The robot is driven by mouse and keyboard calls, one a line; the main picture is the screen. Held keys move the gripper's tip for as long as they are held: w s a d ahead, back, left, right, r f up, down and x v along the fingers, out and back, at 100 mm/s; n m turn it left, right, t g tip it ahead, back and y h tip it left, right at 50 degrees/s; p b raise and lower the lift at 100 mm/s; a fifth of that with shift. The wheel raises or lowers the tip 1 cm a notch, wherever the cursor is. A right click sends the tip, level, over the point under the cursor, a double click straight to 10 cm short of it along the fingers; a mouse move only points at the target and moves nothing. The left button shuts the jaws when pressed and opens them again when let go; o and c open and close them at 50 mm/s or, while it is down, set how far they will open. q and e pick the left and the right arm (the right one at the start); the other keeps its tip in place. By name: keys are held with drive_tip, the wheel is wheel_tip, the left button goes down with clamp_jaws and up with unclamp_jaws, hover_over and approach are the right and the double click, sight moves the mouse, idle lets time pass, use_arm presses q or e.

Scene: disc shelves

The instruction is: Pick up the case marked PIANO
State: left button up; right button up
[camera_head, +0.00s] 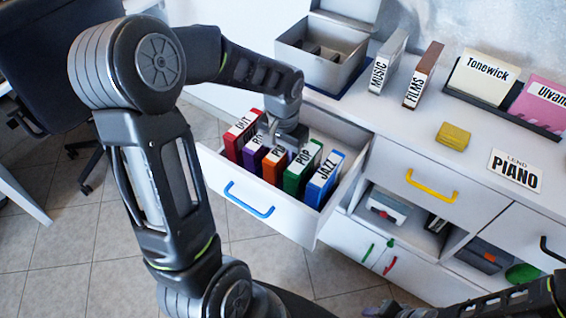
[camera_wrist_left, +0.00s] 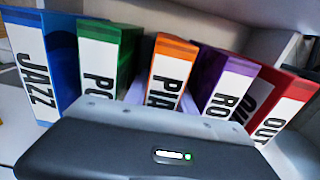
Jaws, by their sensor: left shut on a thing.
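The orange case (camera_head: 272,169) stands in the row inside the open drawer with the blue handle. Its white label reads "PIA" in the left wrist view (camera_wrist_left: 168,75), and the rest is hidden by my gripper. My left gripper (camera_head: 284,148) reaches down from above and is shut on this orange case. The case is about level with its neighbours; I cannot tell if it is raised. The purple case (camera_head: 253,155) and the green POP case (camera_head: 302,168) stand on either side. A "LEND PIANO" card (camera_head: 515,171) lies on the cabinet top. My right gripper is unclear at the bottom edge.
The blue JAZZ case (camera_head: 325,180) and red OUT case (camera_head: 240,138) stand at the row's ends. The drawer (camera_head: 240,200) has walls close around the row. On top are a grey box (camera_head: 318,65), MUSIC (camera_head: 385,65) and FILMS (camera_head: 422,78) cases and a yellow block (camera_head: 453,134).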

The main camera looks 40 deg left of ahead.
use_arm(q)
clamp_jaws()
wheel_tip(320, 180, up, 10)
drive_tip(key=shift+r+p, duration=0.1)
drive_tip(key=shift+p, duration=0.3)
idle(0.7)
